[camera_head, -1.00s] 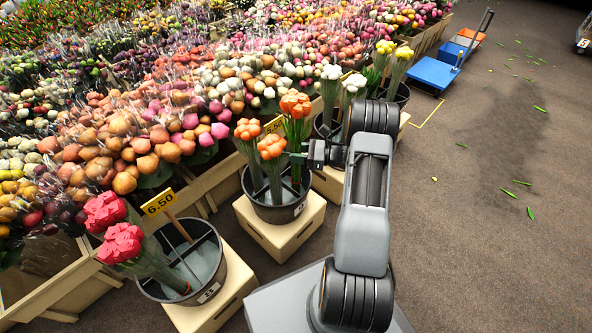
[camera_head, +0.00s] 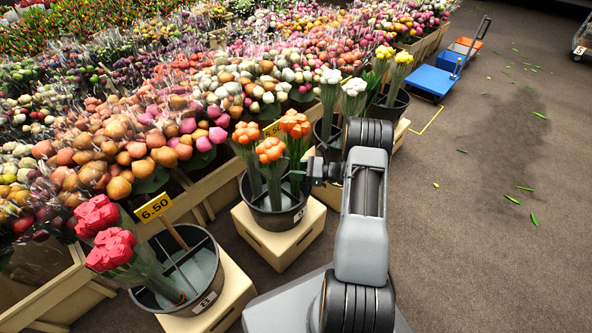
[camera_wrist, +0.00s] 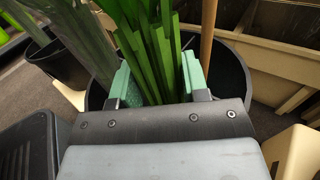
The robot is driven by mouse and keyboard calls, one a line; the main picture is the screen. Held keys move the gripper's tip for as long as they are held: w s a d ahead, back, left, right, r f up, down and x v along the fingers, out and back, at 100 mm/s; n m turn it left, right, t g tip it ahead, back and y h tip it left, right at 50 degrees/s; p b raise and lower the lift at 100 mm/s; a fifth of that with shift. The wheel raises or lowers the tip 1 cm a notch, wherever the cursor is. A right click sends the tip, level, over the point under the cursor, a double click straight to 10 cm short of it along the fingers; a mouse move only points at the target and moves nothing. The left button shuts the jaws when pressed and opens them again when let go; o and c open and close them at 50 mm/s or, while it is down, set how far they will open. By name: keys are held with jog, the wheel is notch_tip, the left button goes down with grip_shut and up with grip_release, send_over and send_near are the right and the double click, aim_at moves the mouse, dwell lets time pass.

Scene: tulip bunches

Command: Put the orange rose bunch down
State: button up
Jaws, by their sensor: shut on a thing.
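The orange rose bunch (camera_head: 295,124) stands upright at the right inside of a dark bucket (camera_head: 277,222), its stems below the bucket's rim. My gripper (camera_head: 306,174) is shut on its stems from the right. In the wrist view the green stems (camera_wrist: 160,50) pass between the two teal fingertips of my gripper (camera_wrist: 158,86), with the dark bucket wall (camera_wrist: 236,75) behind them. Two other orange bunches (camera_head: 270,150) stand in the same bucket on the left. The stem ends are hidden, so I cannot tell whether they touch the bottom.
A bucket with red bunches (camera_head: 112,248) and a 6.50 sign (camera_head: 153,207) stands at front left. Buckets with white (camera_head: 354,87) and yellow bunches (camera_head: 403,58) stand behind. Crowded flower stands fill the left.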

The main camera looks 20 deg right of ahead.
jog(key=o, duration=1.1)
jog(key=shift+f, duration=0.1)
jog(key=shift+d+r, duration=0.15)
jog(key=shift+r, duration=0.1)
jog(key=p+v, duration=0.3)
jog(key=v, duration=0.8)
jog(key=shift+s+d+p, duration=0.2)
jog(key=shift+d+p, duration=0.15)
jog(key=shift+s+f, duration=0.1)
